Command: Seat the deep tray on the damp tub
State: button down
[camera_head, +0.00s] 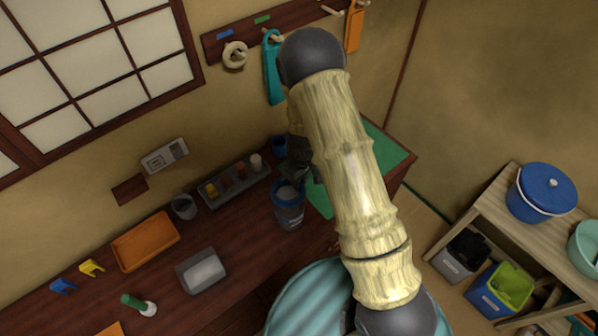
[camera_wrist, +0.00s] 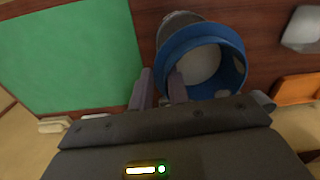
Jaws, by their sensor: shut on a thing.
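My gripper (camera_head: 297,178) is over the dark wooden counter, partly behind my arm. It is shut on the rim wall of a blue-rimmed cup (camera_head: 288,212). In the wrist view the cup's wide blue rim (camera_wrist: 243,68) opens toward the camera, with one finger inside and one outside. I cannot tell whether its base touches the counter. Which things are the deep tray and damp tub is unclear. A grey tray with a pale inside (camera_head: 202,270) and an orange tray (camera_head: 146,242) lie on the counter. A grey tub (camera_head: 459,268) and a blue tub (camera_head: 490,305) stand low at right.
The wooden shelf (camera_head: 484,218) at right bears a blue lidded pot (camera_head: 541,192) and a mint bowl (camera_head: 585,245).

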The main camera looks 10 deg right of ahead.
jog(key=shift+s, duration=0.2)
jog(key=shift+f+b, duration=2.25)
jog(key=shift+f, duration=0.2)
jog(key=shift+f, duration=1.45)
dwell(1.7)
jog(key=c, duration=1.3)
grip_release()
jog(key=shift+o, duration=0.2)
notch_tip(320, 180, up, 17)
jog(key=b, duration=0.4)
jog(key=shift+d+r+b, duration=0.2)
jog(key=shift+d+b, duration=0.1)
jog(key=shift+d, duration=0.1)
